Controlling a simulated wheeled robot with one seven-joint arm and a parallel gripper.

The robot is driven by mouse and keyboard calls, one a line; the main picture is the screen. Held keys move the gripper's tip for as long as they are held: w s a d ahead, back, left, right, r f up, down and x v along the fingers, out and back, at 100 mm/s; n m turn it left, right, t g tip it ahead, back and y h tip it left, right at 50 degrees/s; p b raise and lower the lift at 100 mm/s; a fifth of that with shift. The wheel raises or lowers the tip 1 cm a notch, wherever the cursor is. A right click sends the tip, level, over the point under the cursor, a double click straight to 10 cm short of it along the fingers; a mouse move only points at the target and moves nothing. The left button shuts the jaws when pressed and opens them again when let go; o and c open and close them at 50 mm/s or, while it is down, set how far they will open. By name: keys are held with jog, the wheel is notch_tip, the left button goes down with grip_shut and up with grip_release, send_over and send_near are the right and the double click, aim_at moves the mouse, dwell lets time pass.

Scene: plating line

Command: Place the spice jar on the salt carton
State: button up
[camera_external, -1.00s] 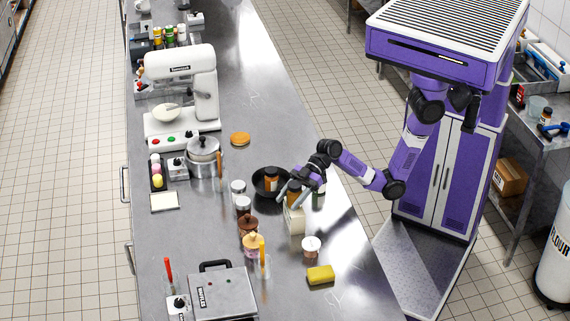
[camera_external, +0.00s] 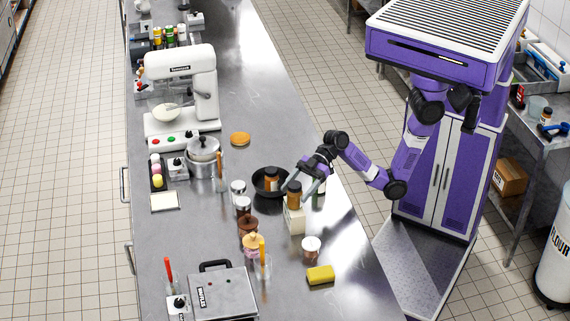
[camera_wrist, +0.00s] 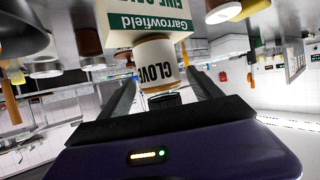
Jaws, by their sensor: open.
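The spice jar (camera_external: 294,196), brown with a dark lid, stands upright on top of the white salt carton (camera_external: 295,220). In the wrist view, which is upside down, the jar (camera_wrist: 157,63) with a "CLOVES" label meets the carton (camera_wrist: 150,20) marked "Garrowfield". My gripper (camera_external: 298,186) is open at the jar, drawn back on its far right side. In the wrist view its two fingers (camera_wrist: 161,78) stand apart on either side of the jar, with gaps visible. The jar's far side is hidden.
The counter right of the sponge is clear.

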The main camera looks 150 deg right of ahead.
jog(key=v, duration=0.7)
jog(key=shift+s, duration=0.25)
jog(key=d+r+m+t+h, duration=0.2)
jog(key=d+r+m+h, duration=0.1)
jog(key=d+r+h, duration=0.15)
jog(key=s+a+f+t, duration=0.1)
jog(key=s+a+f, duration=0.1)
jog(key=a+f, duration=0.3)
jog(key=s+a+f+m+h, duration=0.1)
jog(key=s+a+f, duration=0.15)
jog(key=a, duration=0.55)
jog(key=s+a+f+t, duration=0.1)
jog(key=s+a+f, duration=0.15)
jog(key=a, duration=0.35)
jog(key=s+a+f+n+g+y, duration=0.2)
jog(key=s+a+f+n+y, duration=0.3)
jog(key=s+a, duration=0.8)
notch_tip(320, 180, down, 3)
jog(key=shift+a+f+n+y, duration=0.15)
jog(key=shift+a+n+y, duration=0.25)
jog(key=shift+a+y, duration=0.65)
